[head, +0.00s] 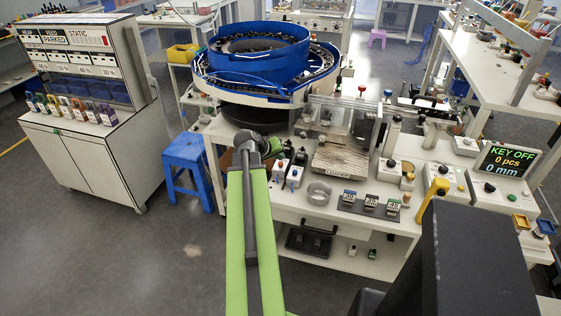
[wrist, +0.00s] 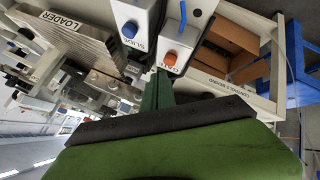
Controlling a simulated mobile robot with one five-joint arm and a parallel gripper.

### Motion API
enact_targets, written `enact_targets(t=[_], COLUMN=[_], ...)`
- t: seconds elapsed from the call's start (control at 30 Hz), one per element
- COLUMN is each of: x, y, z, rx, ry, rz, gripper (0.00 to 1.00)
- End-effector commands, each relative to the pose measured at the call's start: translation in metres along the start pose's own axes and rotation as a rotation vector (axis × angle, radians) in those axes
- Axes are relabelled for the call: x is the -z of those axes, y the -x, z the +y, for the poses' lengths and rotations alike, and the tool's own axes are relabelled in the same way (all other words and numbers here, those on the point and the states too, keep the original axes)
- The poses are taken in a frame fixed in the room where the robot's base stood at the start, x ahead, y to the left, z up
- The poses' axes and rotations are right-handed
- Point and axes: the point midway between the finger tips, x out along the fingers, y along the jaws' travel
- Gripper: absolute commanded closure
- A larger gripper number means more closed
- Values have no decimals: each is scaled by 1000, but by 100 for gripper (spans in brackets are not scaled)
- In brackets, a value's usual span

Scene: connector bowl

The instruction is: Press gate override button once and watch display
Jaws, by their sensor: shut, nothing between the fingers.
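The gate box shows in the wrist view with an orange-red button (wrist: 170,59) and a label that seems to read GATE. In the head view its box (head: 279,169) stands left of the blue-button box. My gripper (wrist: 158,88) is shut and empty, its tip close to the gate box; whether it touches cannot be told. In the head view my gripper (head: 262,146) is over the table's left part, beside the boxes. The display (head: 506,160) at the right reads KEY OFF, 0 pcs, 0 mm.
A neighbouring box has a blue button (wrist: 130,29). The loader (head: 338,160) stands right of the boxes, with a metal ring (head: 319,193) in front. The blue bowl feeder (head: 262,55) rises behind. A blue stool (head: 188,165) stands left of the table.

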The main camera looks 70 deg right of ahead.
Motion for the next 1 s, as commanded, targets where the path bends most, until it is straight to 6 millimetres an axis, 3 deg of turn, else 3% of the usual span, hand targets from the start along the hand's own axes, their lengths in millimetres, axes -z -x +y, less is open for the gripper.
enact_targets(t=[0.33, 0.8, 1.0], x=[2, 26, 26], y=[2, 35, 35], z=[1, 25, 25], rx=[0, 0, 0], ry=[0, 0, 0], rz=[0, 0, 1], gripper=[100, 100, 100])
